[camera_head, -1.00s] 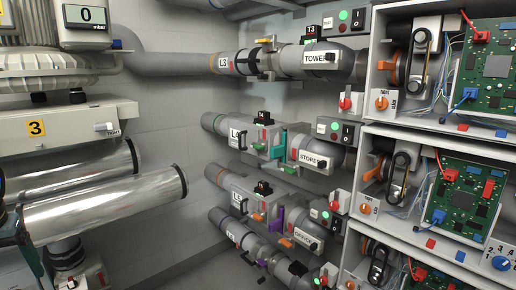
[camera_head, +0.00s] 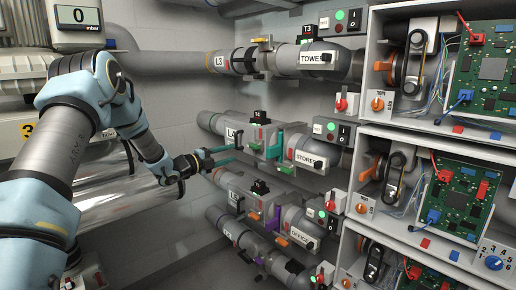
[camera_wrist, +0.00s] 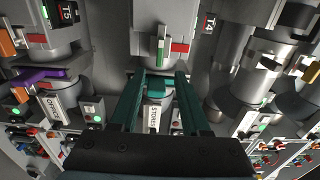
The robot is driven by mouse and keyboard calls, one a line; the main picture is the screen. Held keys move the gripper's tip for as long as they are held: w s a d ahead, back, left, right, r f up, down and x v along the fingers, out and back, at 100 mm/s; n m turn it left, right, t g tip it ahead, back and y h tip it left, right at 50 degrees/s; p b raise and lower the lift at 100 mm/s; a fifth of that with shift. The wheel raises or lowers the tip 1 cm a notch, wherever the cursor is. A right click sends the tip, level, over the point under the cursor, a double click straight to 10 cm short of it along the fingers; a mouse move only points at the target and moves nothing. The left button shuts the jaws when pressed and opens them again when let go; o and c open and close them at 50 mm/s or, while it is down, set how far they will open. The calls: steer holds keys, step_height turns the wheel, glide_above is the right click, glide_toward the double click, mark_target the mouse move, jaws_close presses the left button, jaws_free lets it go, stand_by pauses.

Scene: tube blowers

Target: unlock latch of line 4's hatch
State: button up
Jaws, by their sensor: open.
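Line 4's pipe carries the L4 label (camera_head: 234,134), a black T4 tag (camera_head: 260,116) and the STORES sign (camera_head: 306,160). A teal clamp-like part (camera_head: 279,143), perhaps the latch, sits on this pipe between L4 and STORES. In the wrist view the teal part (camera_wrist: 158,82) appears between the fingertips, with the STORES sign (camera_wrist: 153,115) below it and a green-white slider (camera_wrist: 160,48) above. My gripper (camera_head: 235,154) is open and empty, its teal fingers pointing toward line 4 from the left. I cannot tell whether it touches anything.
The L3 pipe with the TOWER sign (camera_head: 317,57) runs above. Below lies the line with a purple part (camera_head: 272,218) and the OFFICE sign (camera_head: 300,237). Open control boxes with green circuit boards (camera_head: 463,200) stand at right. Switch panels (camera_head: 334,130) project beside the pipes.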

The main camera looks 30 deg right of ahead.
mark_target(251, 147)
steer(key=d+p, duration=0.1)
steer(key=d, duration=0.2)
steer(key=w+d+p, duration=0.1)
steer(key=d, duration=0.2)
steer(key=d+p, duration=0.1)
steer(key=d, duration=0.2)
steer(key=shift+w+r, duration=0.1)
steer(key=shift+w, duration=0.3)
steer(key=shift+w+d, duration=0.15)
steer(key=shift+d, duration=0.35)
jaws_close()
